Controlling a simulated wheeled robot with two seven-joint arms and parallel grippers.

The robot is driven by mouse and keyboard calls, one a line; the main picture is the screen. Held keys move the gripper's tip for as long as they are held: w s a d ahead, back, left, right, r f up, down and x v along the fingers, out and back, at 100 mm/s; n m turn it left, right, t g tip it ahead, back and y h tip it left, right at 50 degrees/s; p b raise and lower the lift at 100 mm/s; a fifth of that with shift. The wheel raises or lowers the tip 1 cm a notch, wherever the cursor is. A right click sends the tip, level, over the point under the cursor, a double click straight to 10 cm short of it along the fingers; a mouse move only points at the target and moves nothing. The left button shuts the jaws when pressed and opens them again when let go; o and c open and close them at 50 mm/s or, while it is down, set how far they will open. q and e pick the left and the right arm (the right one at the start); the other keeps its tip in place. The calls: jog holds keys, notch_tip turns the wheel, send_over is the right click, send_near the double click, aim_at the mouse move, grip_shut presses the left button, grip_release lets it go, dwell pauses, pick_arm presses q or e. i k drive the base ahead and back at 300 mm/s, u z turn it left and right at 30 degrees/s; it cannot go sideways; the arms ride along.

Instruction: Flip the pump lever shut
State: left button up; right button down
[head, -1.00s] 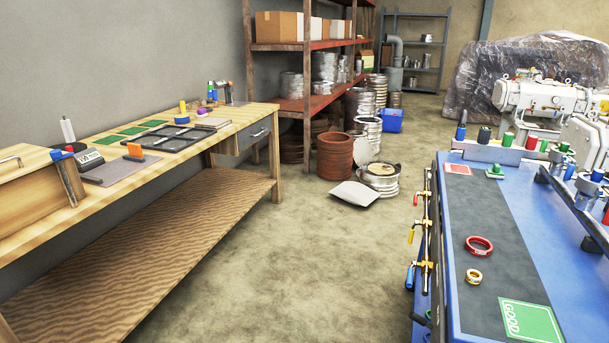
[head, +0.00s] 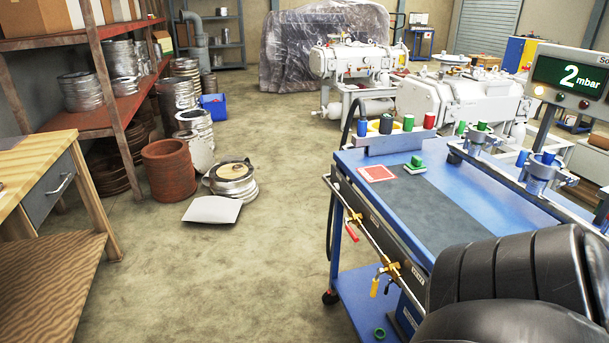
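A brass valve pipe (head: 362,225) runs along the near left side of the blue bench (head: 487,187). On it are a red lever (head: 352,233) and a yellow lever (head: 375,286), both sticking out toward the floor side. I cannot tell which lever is the pump's, nor clearly whether each is open or shut. A display (head: 570,76) at the right reads "2 mbar". Neither gripper is in view. A black, ribbed part of my own arm covers the lower right.
A blue bench shelf (head: 355,295) on casters holds a green ring (head: 380,333). Free concrete floor (head: 240,270) lies left of the bench. A wooden workbench (head: 50,250) stands at left.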

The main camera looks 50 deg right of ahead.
aim_at(348, 227)
jog(key=z, duration=0.75)
jog(key=i, duration=1.25)
jog(key=z, duration=1.3)
